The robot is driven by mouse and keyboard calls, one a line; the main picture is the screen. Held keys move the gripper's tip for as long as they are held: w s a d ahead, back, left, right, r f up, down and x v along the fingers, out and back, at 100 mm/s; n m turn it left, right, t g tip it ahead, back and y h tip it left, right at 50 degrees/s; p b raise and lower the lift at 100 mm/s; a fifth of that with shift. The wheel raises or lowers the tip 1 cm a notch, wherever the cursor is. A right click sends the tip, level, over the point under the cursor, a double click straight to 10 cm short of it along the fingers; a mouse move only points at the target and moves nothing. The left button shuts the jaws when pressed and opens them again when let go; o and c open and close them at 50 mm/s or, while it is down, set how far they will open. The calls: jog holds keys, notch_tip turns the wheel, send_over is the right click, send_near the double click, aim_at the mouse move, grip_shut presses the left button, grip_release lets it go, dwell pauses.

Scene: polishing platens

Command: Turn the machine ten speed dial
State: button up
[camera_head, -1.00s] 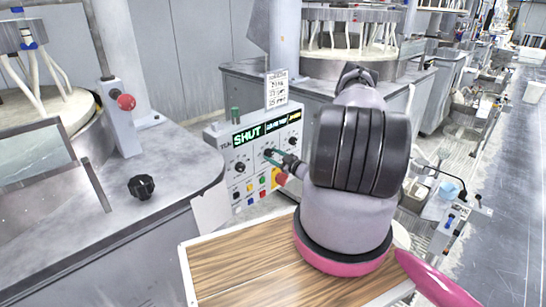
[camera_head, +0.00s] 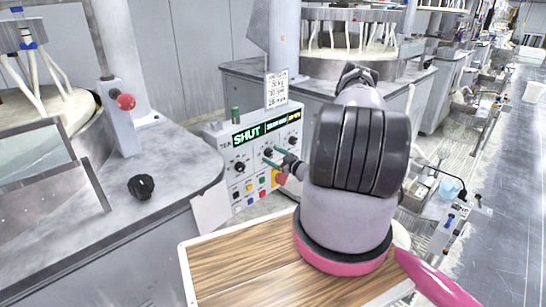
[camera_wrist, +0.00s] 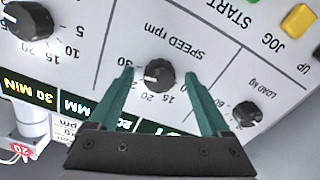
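The speed dial (camera_wrist: 158,75) is a black round knob with a white pointer line, under the label "SPEED rpm", which appears upside down in the wrist view. My gripper (camera_wrist: 159,72) has two green fingers, one on each side of the dial. A gap shows between each finger and the knob, and nothing is held. In the head view, my gripper (camera_head: 274,158) is at the front of the control panel (camera_head: 225,157), whose lit display reads "SHUT". There, the speed dial (camera_head: 268,151) is partly hidden by the fingers.
Another dark dial (camera_wrist: 28,20) and a load dial (camera_wrist: 247,114) flank the speed dial. A yellow button (camera_wrist: 299,19) is at the upper right. A loose black knob (camera_head: 141,187) lies on the left bench.

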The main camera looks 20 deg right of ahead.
jog(key=v, duration=1)
jog(key=shift+s, duration=0.35)
jog(key=shift+d+r, duration=0.1)
jog(key=shift+d, duration=0.05)
